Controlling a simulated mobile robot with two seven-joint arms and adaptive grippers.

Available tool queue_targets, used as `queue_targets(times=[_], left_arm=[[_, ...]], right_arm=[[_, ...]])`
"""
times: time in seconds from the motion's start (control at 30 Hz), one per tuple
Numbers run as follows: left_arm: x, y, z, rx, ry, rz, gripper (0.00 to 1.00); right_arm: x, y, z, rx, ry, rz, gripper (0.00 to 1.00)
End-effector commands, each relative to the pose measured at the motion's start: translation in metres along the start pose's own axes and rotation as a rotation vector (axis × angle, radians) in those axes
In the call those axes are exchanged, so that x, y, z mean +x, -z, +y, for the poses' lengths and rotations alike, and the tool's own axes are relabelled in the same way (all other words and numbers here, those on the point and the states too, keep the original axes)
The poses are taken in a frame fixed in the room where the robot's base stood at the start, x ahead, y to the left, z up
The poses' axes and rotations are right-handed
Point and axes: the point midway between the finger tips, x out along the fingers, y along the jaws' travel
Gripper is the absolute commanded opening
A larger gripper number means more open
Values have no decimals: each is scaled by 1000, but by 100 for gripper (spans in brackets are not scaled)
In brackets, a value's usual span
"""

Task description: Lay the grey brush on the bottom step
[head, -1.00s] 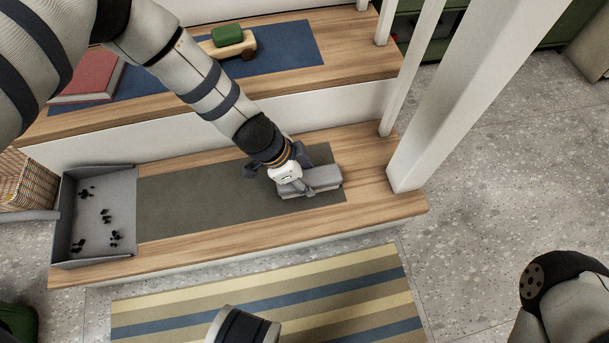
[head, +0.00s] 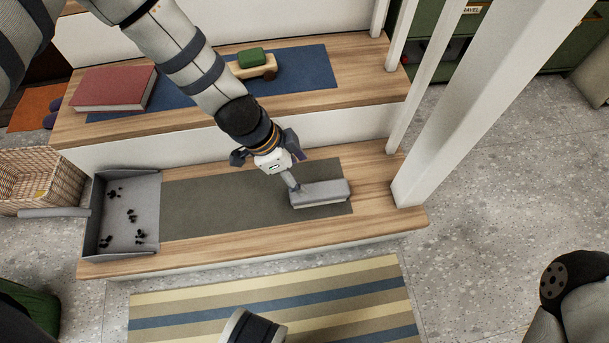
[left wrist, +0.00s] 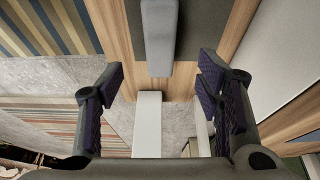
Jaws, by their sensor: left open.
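The grey brush (head: 320,193) lies on the bottom step (head: 375,184), at the right end of a dark grey-green mat (head: 215,200). Its broad block points right and its short handle points up-left toward my left gripper. My left gripper (head: 268,158) is open and empty, just behind and above the handle end, apparently apart from it. In the left wrist view, the brush (left wrist: 158,38) shows at the top, beyond the spread fingers (left wrist: 160,85). My right gripper cannot be made out.
A grey dustpan (head: 148,190) with dark bits stands at the step's left end, beside a wicker basket (head: 50,182). White posts (head: 470,100) rise at the right. The upper step holds a red book (head: 112,87) and a toy car (head: 255,65). A striped rug (head: 280,290) lies in front.

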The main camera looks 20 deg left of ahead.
Motion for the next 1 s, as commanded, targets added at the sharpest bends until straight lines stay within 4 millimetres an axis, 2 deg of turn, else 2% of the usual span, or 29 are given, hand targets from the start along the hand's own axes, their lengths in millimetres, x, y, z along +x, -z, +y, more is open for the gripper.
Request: queue_targets(times=[0.17,0.23,0.27,0.37,0.4,0.47,0.5,0.57,0.6,0.7,0.8,0.83,1.0], left_arm=[[-6,-1,0,-2,-1,-1,59],[-1,-10,12,-22,-19,-23,59],[4,-21,25,-47,-37,-47,59],[20,-83,100,-203,-122,-199,59],[20,-116,142,-289,-158,-285,59],[9,-166,206,-426,-198,-423,59],[-5,-197,246,-516,-213,-513,59],[-34,-236,299,-646,-222,-644,59],[-56,-257,330,-727,-220,-725,59],[-109,-292,384,-891,-198,-887,59],[-144,-307,410,-995,-169,-983,59],[-150,-309,414,-1013,-163,-999,59],[-156,-310,418,-1041,-151,-1016,59]], right_arm=[[-2,-1,0,0,0,3,40],[-1,-1,0,0,0,2,40],[-1,-1,0,0,0,2,40],[-1,-1,0,1,0,2,40],[-1,-1,0,1,0,2,40],[-1,-1,0,1,0,2,40],[-1,-1,0,1,0,2,40],[-1,-1,0,1,0,2,40],[-1,-1,0,1,0,2,40],[-1,-1,0,0,0,2,40],[-1,-1,0,0,0,2,40],[-1,-1,0,0,0,2,40],[-1,-1,0,0,0,2,40]])
